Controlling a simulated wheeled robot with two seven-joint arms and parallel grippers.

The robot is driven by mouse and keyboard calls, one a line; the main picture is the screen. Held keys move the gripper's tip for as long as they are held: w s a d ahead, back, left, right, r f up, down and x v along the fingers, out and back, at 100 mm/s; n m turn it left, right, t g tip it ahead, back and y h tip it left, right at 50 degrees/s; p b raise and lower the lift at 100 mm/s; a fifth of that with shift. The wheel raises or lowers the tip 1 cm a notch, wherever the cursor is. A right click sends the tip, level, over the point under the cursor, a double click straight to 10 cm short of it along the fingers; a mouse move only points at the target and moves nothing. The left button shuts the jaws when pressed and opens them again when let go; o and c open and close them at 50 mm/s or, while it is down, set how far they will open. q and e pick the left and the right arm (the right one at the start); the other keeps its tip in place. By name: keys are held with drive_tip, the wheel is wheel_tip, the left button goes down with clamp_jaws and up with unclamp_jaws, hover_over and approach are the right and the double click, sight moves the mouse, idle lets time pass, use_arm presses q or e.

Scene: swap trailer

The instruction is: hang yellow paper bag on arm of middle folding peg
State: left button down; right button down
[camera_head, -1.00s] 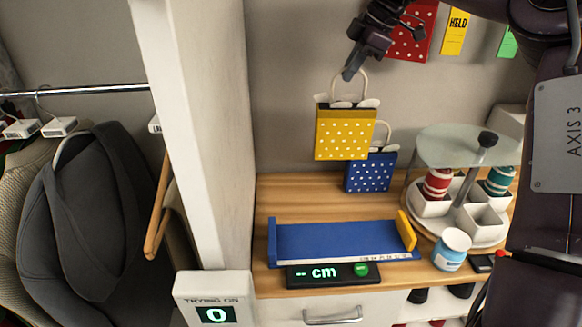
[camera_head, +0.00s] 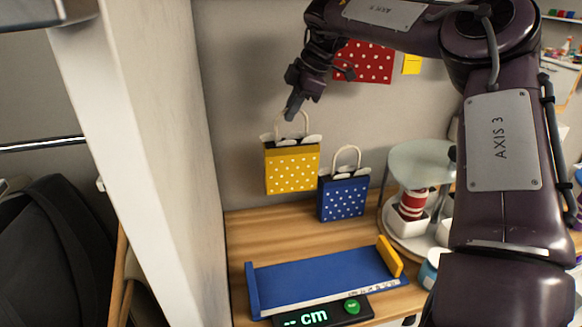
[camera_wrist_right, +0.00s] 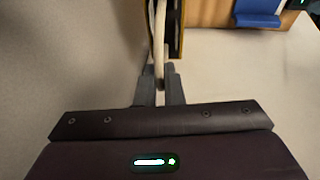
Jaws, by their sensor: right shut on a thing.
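The yellow paper bag (camera_head: 292,168) with white dots hangs upright by its pale handle from my right gripper (camera_head: 291,112). The gripper is shut on the handle, and the bag is in the air above the wooden counter, in front of the grey wall. In the right wrist view the handle (camera_wrist_right: 160,40) runs between the two fingers (camera_wrist_right: 160,88), with the bag's edge (camera_wrist_right: 176,28) beyond. A blue dotted bag (camera_head: 343,197) is just right of the yellow one. A red dotted bag (camera_head: 365,62) is on the wall, partly behind my arm. I cannot make out the folding pegs. My left gripper is not in view.
A blue measuring tray (camera_head: 320,282) with a yellow end stop (camera_head: 390,256) lies on the wooden counter (camera_head: 270,225). A round carousel (camera_head: 420,165) with cups stands at the right. A white post (camera_head: 150,150) bounds the left side.

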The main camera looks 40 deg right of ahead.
sight(297, 145)
wheel_tip(297, 145, down, 7)
drive_tip(key=shift+d+f+p, duration=0.1)
drive_tip(key=shift+p, duration=0.25)
drive_tip(key=shift+f, duration=0.5)
wheel_tip(297, 145, down, 3)
drive_tip(key=shift+f+p, duration=0.15)
drive_tip(key=shift+p, duration=0.3)
drive_tip(key=shift+f, duration=0.3)
drive_tip(key=c, duration=1.6)
unclamp_jaws()
drive_tip(key=shift+o, duration=0.3)
